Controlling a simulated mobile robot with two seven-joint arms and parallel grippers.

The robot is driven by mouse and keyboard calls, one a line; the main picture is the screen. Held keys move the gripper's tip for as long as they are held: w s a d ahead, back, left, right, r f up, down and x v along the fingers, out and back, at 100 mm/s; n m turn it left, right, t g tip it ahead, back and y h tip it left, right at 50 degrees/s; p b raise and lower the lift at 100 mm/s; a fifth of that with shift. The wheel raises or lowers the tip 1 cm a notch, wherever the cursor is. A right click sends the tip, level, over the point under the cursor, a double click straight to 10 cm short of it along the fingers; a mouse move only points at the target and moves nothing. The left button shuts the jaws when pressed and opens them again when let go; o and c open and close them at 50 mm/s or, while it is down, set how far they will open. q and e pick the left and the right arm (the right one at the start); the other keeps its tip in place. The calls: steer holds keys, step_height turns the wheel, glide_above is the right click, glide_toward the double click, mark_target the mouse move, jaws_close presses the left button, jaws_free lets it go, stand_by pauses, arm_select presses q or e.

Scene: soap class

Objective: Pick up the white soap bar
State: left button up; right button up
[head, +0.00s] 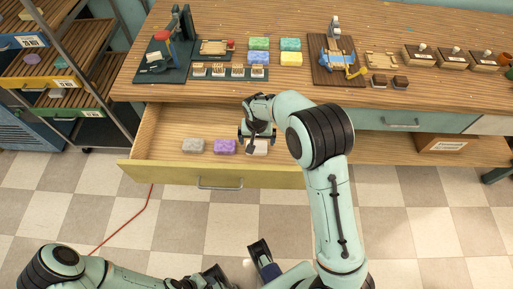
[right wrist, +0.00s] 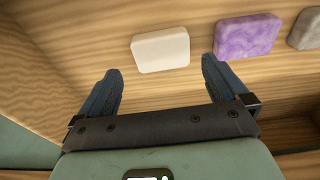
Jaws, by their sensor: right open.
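The white soap bar (right wrist: 160,50) lies flat on the wooden drawer floor in the right wrist view. It also shows in the head view (head: 260,147), partly hidden by my right gripper. My right gripper (right wrist: 158,78) is open and empty, its two blue-grey fingers apart, with the white bar just beyond the fingertips and between their lines. In the head view my right gripper (head: 255,142) is inside the open drawer (head: 220,178). My left gripper (head: 262,255) is low in the head view over the floor, away from the drawer; its jaw state is unclear.
A purple soap bar (head: 224,146) and a grey one (head: 193,146) lie left of the white bar in the head view. The drawer walls surround them. The bench top (head: 300,95) above holds soaps, tools and boxes. A shelf rack (head: 70,70) stands at left.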

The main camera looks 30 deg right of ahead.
mark_target(256, 144)
steer(key=f, duration=0.3)
steer(key=w+f+b, duration=0.1)
steer(key=f, duration=0.1)
steer(key=shift+d+f, duration=0.15)
steer(key=shift+f, duration=0.05)
steer(key=c, duration=0.9)
